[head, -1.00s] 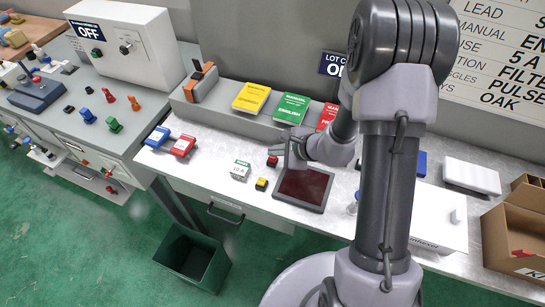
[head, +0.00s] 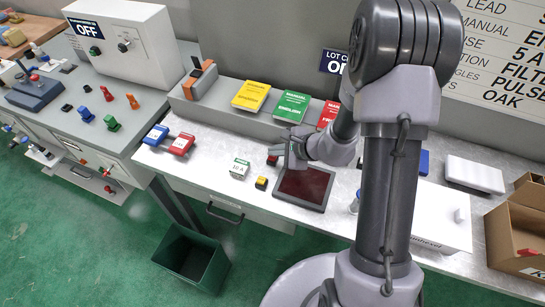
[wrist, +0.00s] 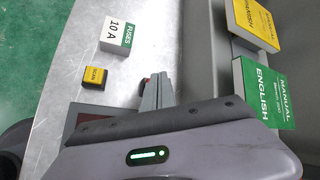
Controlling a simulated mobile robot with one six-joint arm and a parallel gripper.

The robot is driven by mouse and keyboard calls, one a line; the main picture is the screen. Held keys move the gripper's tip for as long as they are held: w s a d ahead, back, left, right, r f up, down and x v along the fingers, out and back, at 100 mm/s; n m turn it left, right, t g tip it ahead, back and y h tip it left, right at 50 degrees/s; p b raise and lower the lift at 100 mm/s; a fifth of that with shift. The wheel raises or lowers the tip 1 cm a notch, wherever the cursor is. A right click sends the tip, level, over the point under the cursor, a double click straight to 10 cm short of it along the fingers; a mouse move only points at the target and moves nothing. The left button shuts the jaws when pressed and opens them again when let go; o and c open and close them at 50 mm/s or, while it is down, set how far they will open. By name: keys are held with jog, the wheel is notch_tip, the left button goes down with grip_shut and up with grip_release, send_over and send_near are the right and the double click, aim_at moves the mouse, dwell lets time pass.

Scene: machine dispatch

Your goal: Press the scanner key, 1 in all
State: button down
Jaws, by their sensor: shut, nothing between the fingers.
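The scanner key is a small yellow-topped black block (head: 261,183) on the bench, left of a flat pad with a dark red face (head: 304,188). In the wrist view the key (wrist: 96,77) reads SCAN and stands apart from my gripper. My gripper (head: 285,157) is shut and empty, up and to the right of the key, over the back edge of the pad. Its closed fingers also show in the wrist view (wrist: 158,90). A small red-topped block (head: 272,160) is close beside the fingertips; I cannot tell whether they touch.
A white and green fuses box (head: 240,168) stands left of the key. Yellow (head: 251,95), green (head: 291,106) and red (head: 328,115) manuals lie on the raised ledge behind. A white box (head: 440,215) is on the right. The bench in front of the fuses box is clear.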

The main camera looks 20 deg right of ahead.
aim_at(275, 157)
jog(key=shift+f+b, duration=0.5)
jog(key=shift+b, duration=0.2)
dwell(0.7)
jog(key=shift+r, duration=0.1)
jog(key=shift+r+p, duration=0.5)
jog(key=shift+r, duration=0.35)
jog(key=shift+r, duration=0.1)
jog(key=shift+r+p, duration=1.7)
jog(key=shift+r, duration=0.8)
jog(key=shift+f, duration=0.1)
